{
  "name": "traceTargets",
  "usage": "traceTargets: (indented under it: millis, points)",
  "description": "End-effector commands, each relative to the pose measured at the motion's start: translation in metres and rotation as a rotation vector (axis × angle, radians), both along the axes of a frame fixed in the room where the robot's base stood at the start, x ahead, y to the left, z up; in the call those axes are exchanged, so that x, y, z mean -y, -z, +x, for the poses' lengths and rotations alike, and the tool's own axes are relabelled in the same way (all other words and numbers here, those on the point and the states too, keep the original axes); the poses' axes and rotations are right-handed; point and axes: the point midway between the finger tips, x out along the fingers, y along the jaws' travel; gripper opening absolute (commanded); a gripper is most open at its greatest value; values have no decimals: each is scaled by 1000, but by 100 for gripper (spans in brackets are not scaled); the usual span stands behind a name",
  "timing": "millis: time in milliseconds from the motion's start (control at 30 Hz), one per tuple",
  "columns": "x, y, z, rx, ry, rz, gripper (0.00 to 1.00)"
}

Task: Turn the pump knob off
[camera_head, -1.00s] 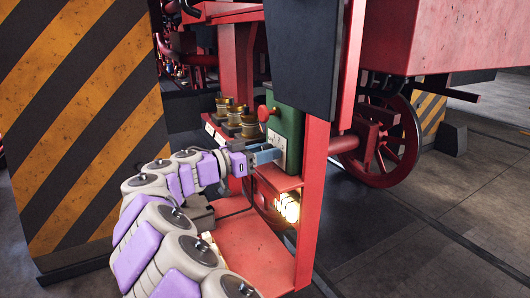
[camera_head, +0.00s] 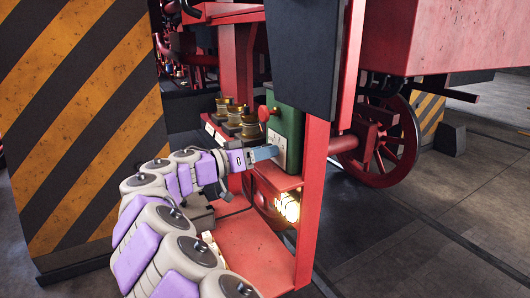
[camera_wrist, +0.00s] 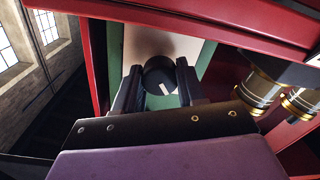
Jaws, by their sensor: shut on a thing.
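The pump knob (camera_wrist: 160,74) is a round black dial with a white mark, seen in the wrist view on a pale panel edged in green. My gripper (camera_wrist: 158,84) has one dark finger on each side of the knob and is shut on it. The white mark lies near the lower edge of the knob in that view. In the head view my gripper (camera_head: 266,153) reaches the front of the green pump box (camera_head: 291,122); the knob itself is hidden there by the fingers.
A red button (camera_head: 265,114) sticks out of the box's left side. Several brass caps (camera_head: 236,118) stand to its left. A red frame post (camera_head: 313,200) rises close on the right, and a lit lamp (camera_head: 288,207) sits below. A striped barrier (camera_head: 85,130) stands at left.

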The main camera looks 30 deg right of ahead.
Motion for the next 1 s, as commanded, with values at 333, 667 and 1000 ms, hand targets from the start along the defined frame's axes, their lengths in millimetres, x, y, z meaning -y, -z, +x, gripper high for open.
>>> traceTargets:
  millis: [333, 667, 1000]
  points:
    - [-3, -4, 4, -258, -11, -14, 9]
    - [-2, -3, 4, -392, -12, -19, 9]
    - [-2, -2, 4, -417, -12, -20, 9]
